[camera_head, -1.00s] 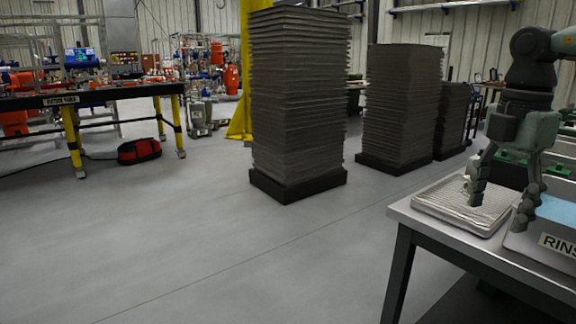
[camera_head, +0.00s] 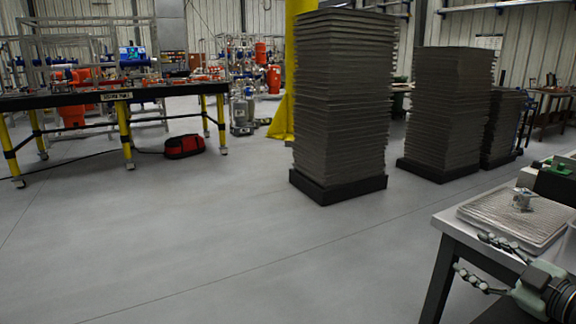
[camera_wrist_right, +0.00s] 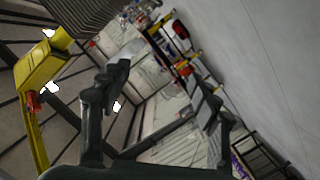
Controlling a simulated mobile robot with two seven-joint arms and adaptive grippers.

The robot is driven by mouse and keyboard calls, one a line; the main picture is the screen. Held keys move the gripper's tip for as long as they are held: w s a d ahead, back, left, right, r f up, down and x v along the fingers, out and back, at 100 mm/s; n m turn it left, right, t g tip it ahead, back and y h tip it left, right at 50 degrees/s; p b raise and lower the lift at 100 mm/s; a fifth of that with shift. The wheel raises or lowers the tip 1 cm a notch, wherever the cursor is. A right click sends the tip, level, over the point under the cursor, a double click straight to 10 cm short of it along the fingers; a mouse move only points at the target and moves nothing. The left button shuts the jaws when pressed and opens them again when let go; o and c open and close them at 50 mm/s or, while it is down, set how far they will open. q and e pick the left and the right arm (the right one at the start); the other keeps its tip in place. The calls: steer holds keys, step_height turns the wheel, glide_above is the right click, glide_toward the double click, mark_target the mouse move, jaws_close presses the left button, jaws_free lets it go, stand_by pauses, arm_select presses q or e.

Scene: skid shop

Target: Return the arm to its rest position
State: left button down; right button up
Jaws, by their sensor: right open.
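My right gripper (camera_head: 478,262) is at the lower right of the head view, beside and in front of the near edge of the metal table (camera_head: 474,232). Its fingers are spread and point left, with nothing between them. In the right wrist view the two dark fingers (camera_wrist_right: 158,100) also stand apart, with only the distant room between them. A small metal part (camera_head: 523,199) sits on a ribbed light tray (camera_head: 505,222) on the table. My left gripper is not in view.
Tall stacks of grey sheets on black bases, one nearest (camera_head: 341,100) and another (camera_head: 448,110), stand beyond the table. The grey floor between is open.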

steer(key=s+d+f+m+g+h, duration=0.15)
steer(key=s+f+m+h, duration=0.35)
steer(key=f, duration=0.6)
steer(key=s+d+f+m+g+h, duration=0.1)
steer(key=s+f+m+g+h, duration=0.4)
steer(key=f, duration=0.6)
arm_select(q)
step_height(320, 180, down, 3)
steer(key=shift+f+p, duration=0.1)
steer(key=shift+p, duration=0.45)
arm_select(e)
steer(key=s+a+f+g+y, duration=0.3)
steer(key=s+a+f+g, duration=0.2)
steer(key=s+a+f, duration=0.6)
steer(key=s+a, duration=0.3)
steer(key=s, duration=0.1)
steer(key=shift+s+f, duration=0.25)
steer(key=shift+s, duration=0.15)
